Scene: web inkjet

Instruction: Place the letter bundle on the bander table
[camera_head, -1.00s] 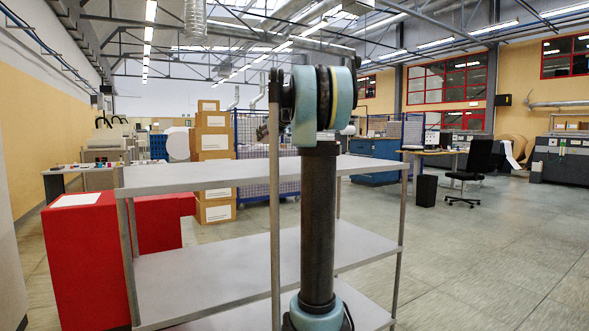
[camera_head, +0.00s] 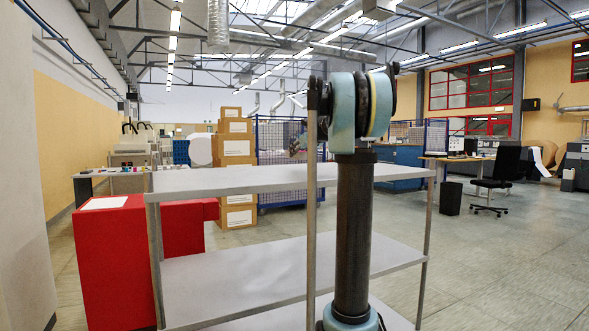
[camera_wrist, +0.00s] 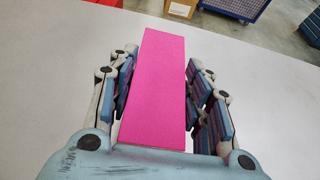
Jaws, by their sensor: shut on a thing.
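A bright pink block, which I take to be the letter bundle (camera_wrist: 155,110), fills the middle of the wrist view. My gripper (camera_wrist: 160,72) is shut on it, with fingers along its left and right sides. Below lies a plain pale grey surface (camera_wrist: 50,90), which looks like the top shelf of the grey rack (camera_head: 230,180); whether the bundle touches it I cannot tell. In the head view my arm stands before the rack and mostly hides my gripper. Which piece of furniture is the bander table is not clear.
The rack's top shelf looks bare. A red cabinet (camera_head: 115,255) stands left of it. Behind are stacked cardboard boxes (camera_head: 236,150), a blue mesh cart (camera_head: 278,150) and a cluttered table (camera_head: 125,172). A desk and black chair (camera_head: 500,170) stand right.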

